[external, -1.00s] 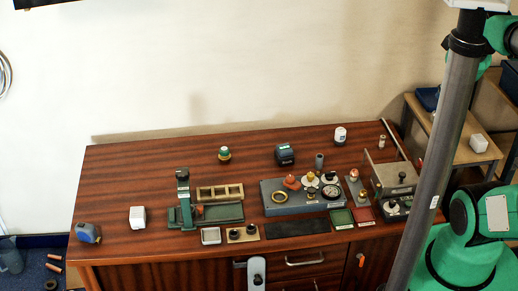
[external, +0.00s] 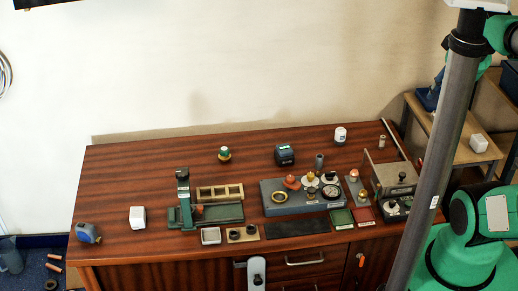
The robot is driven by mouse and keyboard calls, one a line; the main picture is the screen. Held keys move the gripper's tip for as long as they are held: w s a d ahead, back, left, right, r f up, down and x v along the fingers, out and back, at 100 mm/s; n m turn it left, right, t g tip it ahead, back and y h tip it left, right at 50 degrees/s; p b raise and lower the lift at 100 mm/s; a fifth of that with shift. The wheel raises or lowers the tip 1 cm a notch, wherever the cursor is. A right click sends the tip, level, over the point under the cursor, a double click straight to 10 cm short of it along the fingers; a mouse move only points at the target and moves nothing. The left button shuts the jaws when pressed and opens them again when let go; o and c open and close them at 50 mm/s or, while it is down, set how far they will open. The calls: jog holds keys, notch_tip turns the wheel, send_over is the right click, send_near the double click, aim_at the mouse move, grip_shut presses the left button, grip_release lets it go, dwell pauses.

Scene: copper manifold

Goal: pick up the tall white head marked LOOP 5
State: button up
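A small white rounded piece (external: 340,134) with a dark mark stands upright near the back right of the wooden bench. It could be the white head, but its lettering is too small to read. A white block (external: 137,217) stands at the front left, and another white block (external: 478,143) sits on the wooden shelf unit at the right; no label is legible on either. My gripper cannot be made out. My arm is at the right edge, partly behind the grey pole.
The wooden bench (external: 130,180) is clear at its back left. A grey panel with a gauge (external: 329,191), a green stand (external: 187,216), a dark box (external: 284,155) and a metal box (external: 394,178) stand on it. A grey pole (external: 444,150) crosses the right side.

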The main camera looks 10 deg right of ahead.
jog(key=shift+o, duration=0.9)
jog(key=shift+w, duration=0.1)
jog(key=w+a+r+g+p, duration=0.1)
jog(key=w+r+g+p, duration=0.1)
jog(key=w, duration=1.6)
jog(key=w+a+f+g+p, duration=0.1)
jog(key=w+f, duration=0.2)
jog(key=w, duration=0.6)
jog(key=w+a+f, duration=0.1)
jog(key=w+f, duration=0.3)
jog(key=w, duration=0.5)
jog(key=w+a+f+g, duration=0.1)
jog(key=w+f, duration=0.5)
jog(key=f, duration=0.5)
jog(key=w+a+f+p, duration=0.1)
jog(key=w+a+f, duration=0.1)
jog(key=w+f, duration=0.5)
jog(key=w+a+f+g+p, duration=0.1)
jog(key=w+f, duration=0.6)
jog(key=f, duration=0.8)
jog(key=shift+a+f+g, duration=0.15)
jog(key=shift+f+g, duration=0.15)
jog(key=shift+f, duration=0.1)
